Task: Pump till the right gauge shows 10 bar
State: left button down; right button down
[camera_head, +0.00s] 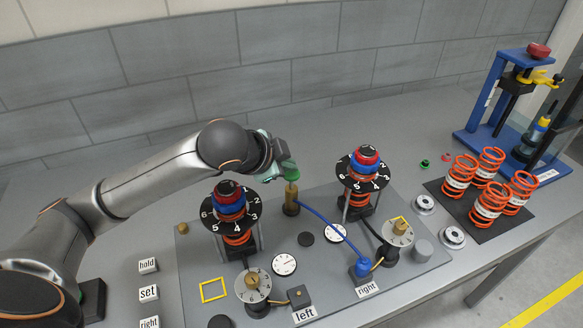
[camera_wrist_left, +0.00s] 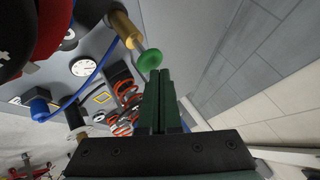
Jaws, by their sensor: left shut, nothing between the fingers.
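The pump (camera_head: 291,200) is a brass cylinder with a green knob (camera_head: 290,171) on top, standing at the plate's back edge. The knob shows in the left wrist view (camera_wrist_left: 150,60), above a bare rod and the brass body (camera_wrist_left: 124,29). A blue hose (camera_head: 322,221) runs from the pump to a blue coupling (camera_head: 362,268) by the "right" label (camera_head: 367,289). The right gauge (camera_head: 335,233) is a small white dial; its reading is too small to tell. My left gripper (camera_head: 272,178) is shut and empty, close beside the knob. My right gripper is not in view.
Two spring units, left (camera_head: 231,212) and right (camera_head: 364,178), flank the pump on the grey plate (camera_head: 190,262). Another white gauge (camera_head: 284,264) lies nearer the "left" label (camera_head: 305,314). Orange springs (camera_head: 490,165) and a blue press (camera_head: 497,100) stand at right.

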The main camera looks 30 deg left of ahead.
aim_at(288, 179)
pick_arm(q)
jog(key=shift+r+p, duration=1.95)
jog(key=shift+r, duration=0.35)
jog(key=shift+s+f, duration=0.1)
